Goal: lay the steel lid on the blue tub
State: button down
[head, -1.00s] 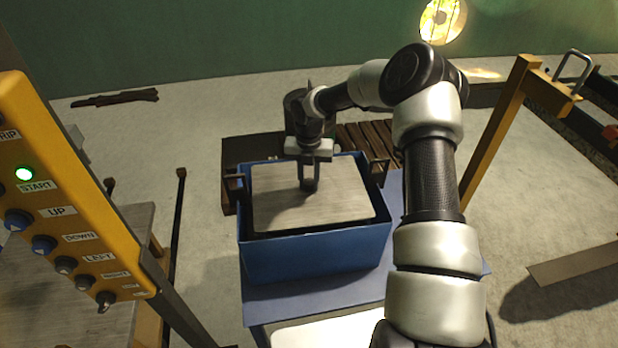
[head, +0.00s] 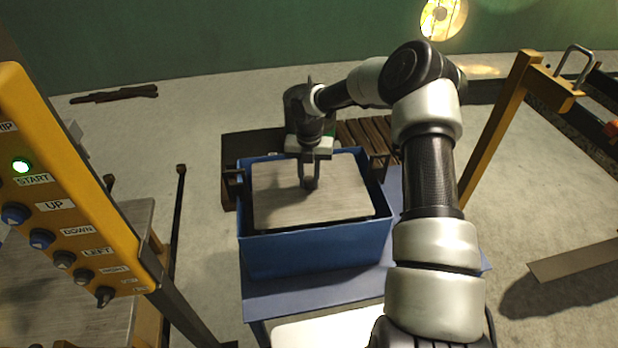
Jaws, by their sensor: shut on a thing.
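The steel lid (head: 280,206) is a flat, brushed grey plate. It shows over the mouth of the blue tub (head: 318,254), roughly level, with strips of the tub's inside visible around its edges. I cannot tell whether it touches the tub's rim or hangs just above it. My gripper (head: 309,184) points down at the middle of the lid and is shut on it there; the fingers hide the grip point. The tub stands on a blue table.
A yellow control pendant (head: 75,200) with a lit green lamp stands at the left. A dark box (head: 232,190) and wooden slats (head: 362,134) lie behind the tub. A yellow post (head: 495,130) rises at the right. Bare floor shows at the far right.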

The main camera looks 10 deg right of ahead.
jog(key=shift+w, duration=0.1)
jog(key=c, duration=1.4)
grip_release()
jog(key=shift+f, duration=0.1)
notch_tip(320, 180, up, 18)
jog(key=p, duration=0.2)
jog(key=shift+f+p, duration=0.2)
jog(key=shift+p, duration=0.15)
